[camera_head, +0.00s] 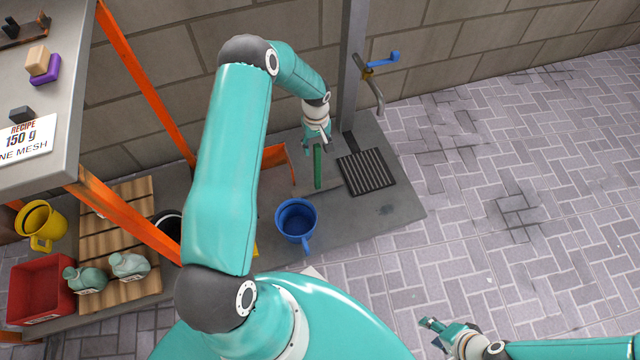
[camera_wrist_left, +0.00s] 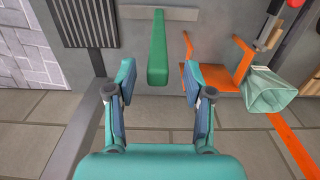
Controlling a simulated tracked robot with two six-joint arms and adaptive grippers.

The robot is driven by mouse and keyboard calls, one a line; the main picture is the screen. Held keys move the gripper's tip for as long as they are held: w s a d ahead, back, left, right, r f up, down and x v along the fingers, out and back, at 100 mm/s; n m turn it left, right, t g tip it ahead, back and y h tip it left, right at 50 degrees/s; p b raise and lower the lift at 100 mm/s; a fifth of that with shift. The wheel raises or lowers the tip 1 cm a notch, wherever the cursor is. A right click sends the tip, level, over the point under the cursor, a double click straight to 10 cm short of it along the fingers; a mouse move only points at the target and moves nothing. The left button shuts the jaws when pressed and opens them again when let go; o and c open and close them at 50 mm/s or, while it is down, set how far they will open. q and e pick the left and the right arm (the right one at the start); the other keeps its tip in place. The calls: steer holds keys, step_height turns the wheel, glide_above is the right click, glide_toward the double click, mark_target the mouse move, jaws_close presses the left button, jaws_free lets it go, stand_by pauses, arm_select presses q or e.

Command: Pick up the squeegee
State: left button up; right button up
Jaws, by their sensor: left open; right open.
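The squeegee (camera_head: 318,165) has a green handle that points toward my left gripper (camera_head: 316,146) in the head view. In the left wrist view the green handle of the squeegee (camera_wrist_left: 158,48) lies in line with the gap of my left gripper (camera_wrist_left: 159,78), and its grey crossbar shows at the far end. The left fingers are spread on either side of the near handle end and do not touch it. My right gripper (camera_head: 437,337) is open and empty, low in the head view over the paving.
A dark grate (camera_head: 366,172) lies right of the squeegee, below a tap with a blue lever (camera_head: 383,58). An orange piece (camera_head: 281,158) stands left of it. A blue bucket (camera_head: 296,221) stands nearer. A wall (camera_head: 440,50) runs behind.

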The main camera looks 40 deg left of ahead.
arm_select(q)
step_height(320, 180, down, 3)
steer(key=shift+r, duration=0.2)
jaws_close()
stand_by(0.3)
